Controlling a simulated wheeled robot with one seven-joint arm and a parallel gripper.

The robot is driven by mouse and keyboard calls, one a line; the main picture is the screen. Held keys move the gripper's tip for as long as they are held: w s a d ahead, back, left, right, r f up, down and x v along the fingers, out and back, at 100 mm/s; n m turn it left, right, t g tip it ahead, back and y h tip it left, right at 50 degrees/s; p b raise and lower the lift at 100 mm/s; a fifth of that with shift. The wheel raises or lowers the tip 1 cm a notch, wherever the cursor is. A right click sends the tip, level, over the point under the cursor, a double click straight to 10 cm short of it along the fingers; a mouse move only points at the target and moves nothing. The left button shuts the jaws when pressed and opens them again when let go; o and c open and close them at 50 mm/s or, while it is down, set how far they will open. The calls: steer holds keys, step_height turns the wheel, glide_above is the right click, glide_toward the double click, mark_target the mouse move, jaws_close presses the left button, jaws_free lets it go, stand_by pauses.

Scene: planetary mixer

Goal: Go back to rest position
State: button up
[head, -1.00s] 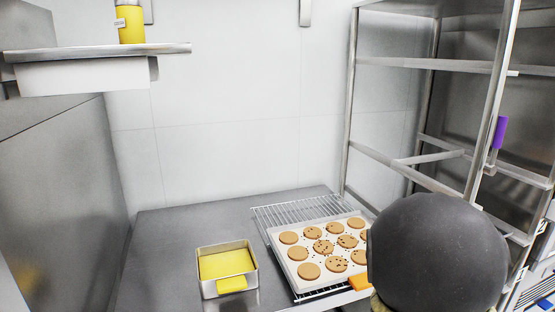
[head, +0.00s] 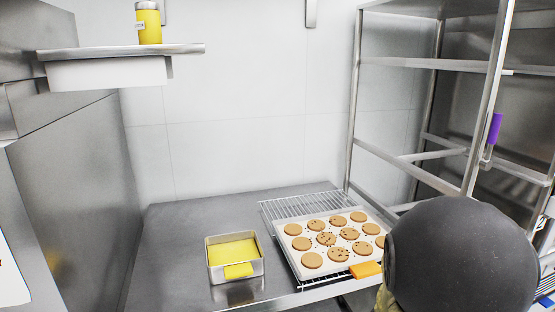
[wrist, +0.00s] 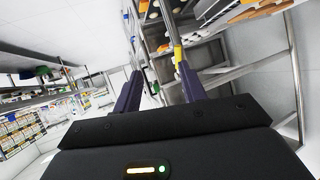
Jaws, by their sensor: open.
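My gripper (wrist: 158,88) shows in the wrist view, with its two dark purple fingers apart and nothing between them. It points out over the room, with metal rack bars beyond the fingertips. In the head view my dark rounded arm part covers the lower right, and the fingers cannot be seen there.
A tray of cookies (head: 297,258) lies on a wire rack (head: 290,207) on the steel counter (head: 185,240), with an orange item (head: 366,269) at its corner. A square yellow-filled pan (head: 236,258) stands to its left. A tall metal rack (head: 482,110) stands at right. A shelf (head: 120,52) holds a yellow bottle (head: 148,23).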

steer(key=w+a+f+n+y, duration=0.1)
steer(key=a+f+n+y, duration=0.1)
steer(key=a+n+y, duration=0.3)
steer(key=w+a+f+y, duration=0.1)
steer(key=a+f+y, duration=0.1)
steer(key=a, duration=0.5)
steer(key=s+a+f+n+g+y, duration=0.35)
steer(key=s+a+n, duration=0.35)
steer(key=s+a, duration=0.25)
step_height(320, 180, up, 16)
steer(key=g+p, duration=0.1)
steer(key=p, duration=1.4)
steer(key=shift+a+r, duration=0.15)
